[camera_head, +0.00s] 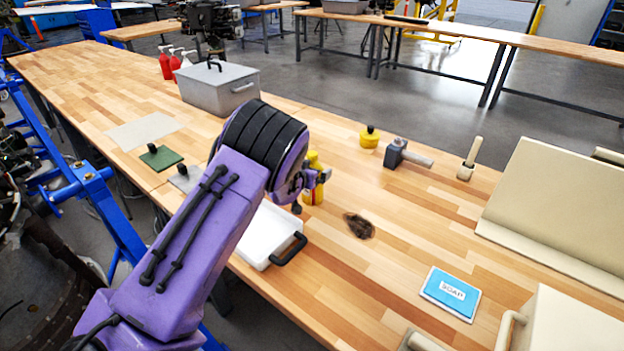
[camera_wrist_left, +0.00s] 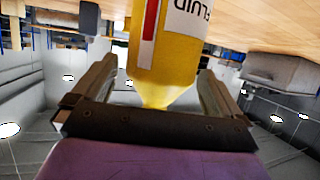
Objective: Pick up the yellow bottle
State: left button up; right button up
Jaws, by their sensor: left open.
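The yellow bottle (camera_head: 313,194) stands on the wooden workbench in the head view, partly hidden behind my left gripper (camera_head: 318,178). In the left wrist view, which is upside down, the bottle (camera_wrist_left: 160,75) has a white label reading "FLUID" and a red stripe. Its narrowing top points toward the palm. The fingers of my left gripper (camera_wrist_left: 157,68) are open, one on each side of the bottle, with a gap visible on both sides. My right gripper is not in view.
A white case (camera_head: 268,236) with a black handle lies near the bench edge, close below the bottle. A dark stain (camera_head: 359,226), a blue soap packet (camera_head: 450,293), a mallet (camera_head: 398,153) and a short yellow container (camera_head: 369,137) are to the right. A grey toolbox (camera_head: 220,90) stands behind.

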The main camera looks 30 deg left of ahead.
pick_arm(q)
jog(key=x, duration=0.2)
jog(key=shift+w+f, duration=0.1)
jog(key=shift+w, duration=0.15)
jog(key=shift+w+f, duration=0.1)
jog(key=shift+w, duration=0.05)
jog(key=c, duration=1.4)
jog(key=shift+c, duration=0.2)
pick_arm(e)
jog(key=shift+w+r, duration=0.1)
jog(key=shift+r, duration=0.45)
